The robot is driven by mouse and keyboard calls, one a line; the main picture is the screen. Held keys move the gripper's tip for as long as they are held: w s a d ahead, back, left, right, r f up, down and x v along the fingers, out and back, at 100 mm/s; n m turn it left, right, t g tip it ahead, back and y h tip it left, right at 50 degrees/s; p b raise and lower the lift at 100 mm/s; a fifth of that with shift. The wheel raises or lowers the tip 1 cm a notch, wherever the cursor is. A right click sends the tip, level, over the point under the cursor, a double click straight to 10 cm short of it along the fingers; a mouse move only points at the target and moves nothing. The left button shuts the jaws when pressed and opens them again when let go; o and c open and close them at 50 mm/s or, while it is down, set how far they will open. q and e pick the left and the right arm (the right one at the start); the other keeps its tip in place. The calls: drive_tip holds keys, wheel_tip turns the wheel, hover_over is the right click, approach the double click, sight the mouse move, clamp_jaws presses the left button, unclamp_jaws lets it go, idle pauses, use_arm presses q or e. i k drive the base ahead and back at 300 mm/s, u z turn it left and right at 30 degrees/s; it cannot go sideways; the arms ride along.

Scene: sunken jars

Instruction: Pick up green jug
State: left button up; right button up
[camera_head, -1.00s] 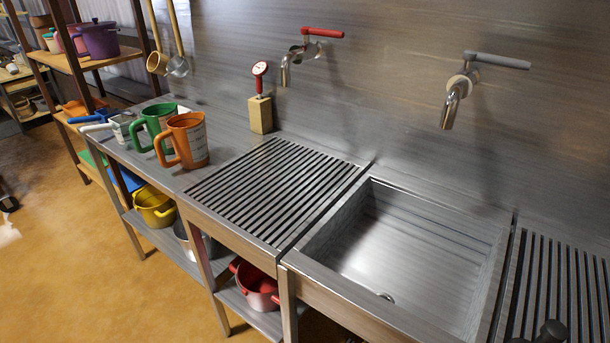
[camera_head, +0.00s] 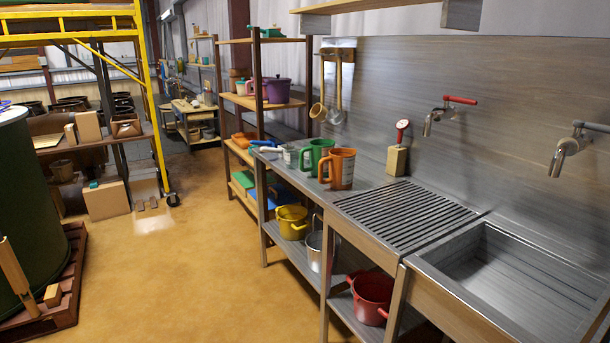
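The green jug (camera_head: 311,156) stands upright on the steel counter, toward its far left end. An orange jug (camera_head: 342,169) stands just in front and to the right of it and hides part of its side. The green jug's handle points left. Neither of my grippers shows in the head view.
A steel sink (camera_head: 515,275) and a slatted drainboard (camera_head: 405,211) lie to the right. A yellow pot (camera_head: 291,222) and a red pot (camera_head: 371,298) sit on the shelf below. A wooden block with a gauge (camera_head: 397,160) stands behind.

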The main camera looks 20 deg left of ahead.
sight(318, 149)
drive_tip(key=u, duration=1.3)
drive_tip(key=i, duration=1.3)
drive_tip(key=z, duration=0.8)
drive_tip(key=i, duration=0.8)
drive_tip(key=z, duration=0.9)
